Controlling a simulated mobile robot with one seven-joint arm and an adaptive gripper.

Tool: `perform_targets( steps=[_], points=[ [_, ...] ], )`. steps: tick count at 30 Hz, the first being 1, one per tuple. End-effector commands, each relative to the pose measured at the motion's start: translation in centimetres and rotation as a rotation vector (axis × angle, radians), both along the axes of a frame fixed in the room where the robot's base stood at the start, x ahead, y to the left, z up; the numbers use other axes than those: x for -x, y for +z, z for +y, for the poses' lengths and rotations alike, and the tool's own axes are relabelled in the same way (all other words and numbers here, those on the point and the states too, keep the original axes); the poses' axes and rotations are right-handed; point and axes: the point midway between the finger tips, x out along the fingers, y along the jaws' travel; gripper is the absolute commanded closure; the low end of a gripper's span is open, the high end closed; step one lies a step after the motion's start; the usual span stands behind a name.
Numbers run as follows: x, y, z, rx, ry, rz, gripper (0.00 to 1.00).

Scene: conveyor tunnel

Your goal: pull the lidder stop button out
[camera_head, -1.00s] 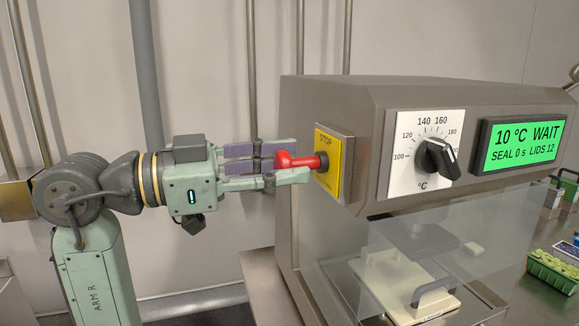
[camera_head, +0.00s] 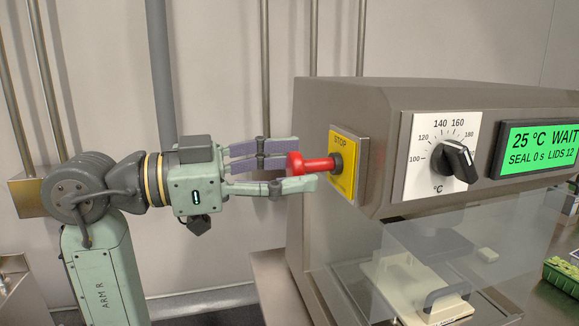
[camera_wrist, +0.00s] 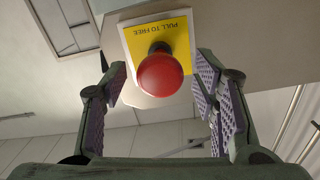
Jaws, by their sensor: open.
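The red stop button (camera_head: 312,164) stands out on its stem from a yellow plate (camera_head: 343,165) marked STOP on the left side of the grey lidder (camera_head: 375,100). My gripper (camera_head: 301,168) is open, with its fingers apart above and below the red head in the head view. In the wrist view the red button (camera_wrist: 161,74) lies between my two spread fingers (camera_wrist: 160,95), with a gap on each side. The yellow plate there reads PULL TO FREE. The lidder's green display (camera_head: 540,148) reads 25 °C, WAIT, SEAL 0 s, LIDS 12.
A temperature dial (camera_head: 456,160) sits on the lidder's front, to the right of the button. Below it are a clear guard and a pale plate with a grey handle (camera_head: 443,297). Vertical pipes (camera_head: 160,75) run along the wall behind my arm.

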Motion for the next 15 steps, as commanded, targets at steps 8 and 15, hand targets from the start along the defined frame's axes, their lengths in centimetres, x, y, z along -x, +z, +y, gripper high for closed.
perform_targets(
  steps=[8, 15],
  points=[
    [1.5, 0.1, 4.9, 0.003, 0.004, 0.0, 0.46],
    [3.0, 0.0, 9.3, 0.001, 0.003, 0.0, 0.46]
  ],
)
